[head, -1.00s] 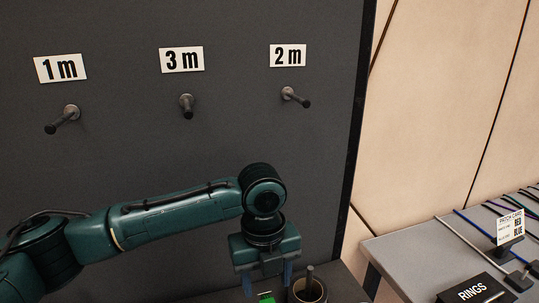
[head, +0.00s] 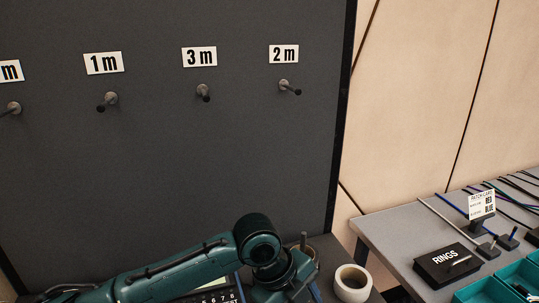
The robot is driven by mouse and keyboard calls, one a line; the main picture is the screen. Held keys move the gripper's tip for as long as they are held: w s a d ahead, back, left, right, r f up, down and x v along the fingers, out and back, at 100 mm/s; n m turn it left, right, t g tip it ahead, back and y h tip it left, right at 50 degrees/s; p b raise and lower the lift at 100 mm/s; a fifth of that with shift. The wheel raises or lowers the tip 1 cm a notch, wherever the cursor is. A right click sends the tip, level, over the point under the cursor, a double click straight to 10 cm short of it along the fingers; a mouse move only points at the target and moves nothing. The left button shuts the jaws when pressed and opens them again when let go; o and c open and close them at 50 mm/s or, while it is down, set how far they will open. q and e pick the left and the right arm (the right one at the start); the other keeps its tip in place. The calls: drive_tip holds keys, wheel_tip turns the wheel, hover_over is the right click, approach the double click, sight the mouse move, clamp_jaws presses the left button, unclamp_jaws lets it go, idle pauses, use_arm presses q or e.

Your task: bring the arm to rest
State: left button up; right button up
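My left arm (head: 195,272) comes in from the lower left, low in front of the dark panel. Its wrist is at the bottom middle of the head view. The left gripper's body (head: 287,280) points down there, and its fingertips are cut off or hidden, so I cannot see whether it is open or shut. My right gripper does not show.
A dark panel (head: 150,170) carries pegs under labels 1 m, 3 m and 2 m. A pale cup (head: 352,284) stands right of my wrist, near a keypad device (head: 216,295). A grey table (head: 400,235) holds a RINGS box (head: 447,263), a card (head: 481,205), cables and teal bins (head: 485,292).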

use_arm(q)
wheel_tip(320, 180, down, 7)
drive_tip(key=s+a+n+t+h+p, duration=0.15)
drive_tip(key=n+t+h, duration=0.4)
drive_tip(key=n, duration=0.85)
drive_tip(key=s+a+f+n+t+y, duration=0.2)
drive_tip(key=s+a+f+n+y, duration=0.1)
drive_tip(key=a, duration=0.6)
drive_tip(key=s+a+f+n+t+y+p, duration=0.1)
drive_tip(key=s+a+f+n+t+y, duration=0.2)
drive_tip(key=s+a+n, duration=0.5)
wheel_tip(320, 180, down, 2)
drive_tip(key=shift+a+n+y, duration=0.3)
drive_tip(key=shift+a+y, duration=0.25)
drive_tip(key=shift+a, duration=0.25)
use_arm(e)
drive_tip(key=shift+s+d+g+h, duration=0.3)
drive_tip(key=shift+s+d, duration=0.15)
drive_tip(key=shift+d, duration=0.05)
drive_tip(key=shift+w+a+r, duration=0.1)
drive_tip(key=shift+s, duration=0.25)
